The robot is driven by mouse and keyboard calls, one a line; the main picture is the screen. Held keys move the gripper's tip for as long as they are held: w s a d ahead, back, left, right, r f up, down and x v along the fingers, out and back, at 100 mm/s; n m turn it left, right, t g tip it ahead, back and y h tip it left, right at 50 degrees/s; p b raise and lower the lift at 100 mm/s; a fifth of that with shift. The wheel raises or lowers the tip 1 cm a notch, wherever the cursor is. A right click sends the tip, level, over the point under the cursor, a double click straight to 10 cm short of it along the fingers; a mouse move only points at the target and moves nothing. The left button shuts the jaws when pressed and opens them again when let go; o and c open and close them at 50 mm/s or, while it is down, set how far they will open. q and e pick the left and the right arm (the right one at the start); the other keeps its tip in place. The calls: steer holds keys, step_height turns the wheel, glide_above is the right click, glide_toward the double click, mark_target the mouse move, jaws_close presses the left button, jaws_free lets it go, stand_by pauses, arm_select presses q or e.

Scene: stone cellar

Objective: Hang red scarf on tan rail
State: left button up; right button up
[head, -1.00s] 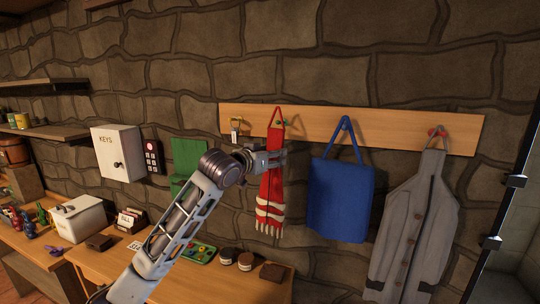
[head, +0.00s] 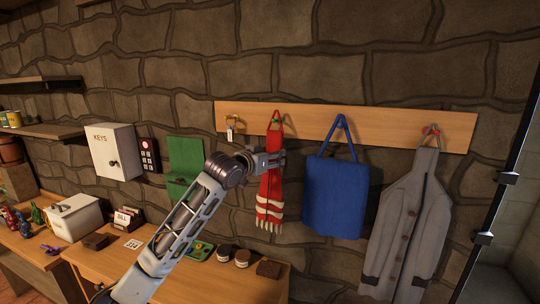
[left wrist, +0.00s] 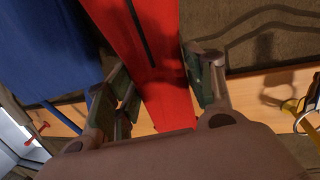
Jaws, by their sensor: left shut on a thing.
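The red scarf (head: 270,185) has white stripes near its fringed lower end and hangs upright in front of the wall. My left gripper (head: 277,159) is shut on its upper part; in the left wrist view the red cloth (left wrist: 155,65) runs between the two fingers (left wrist: 163,88). The scarf's top loop (head: 277,113) lies over the tan rail (head: 380,128) in the head view, with a green peg (head: 275,121) showing inside the loop. I cannot tell whether the peg bears the scarf. My right gripper is not in view.
A blue bag (head: 335,195) hangs close to the scarf's right, and a grey coat (head: 405,230) hangs farther right. A key with a tag (head: 230,133) hangs at the rail's left. A table (head: 125,265) with small goods stands below.

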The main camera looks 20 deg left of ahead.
arm_select(q)
steer(key=shift+w+f, duration=0.1)
steer(key=shift+f, duration=0.2)
stand_by(0.6)
steer(key=o, duration=0.9)
steer(key=shift+f, duration=0.1)
steer(key=shift+o, duration=0.2)
steer(key=v, duration=1.2)
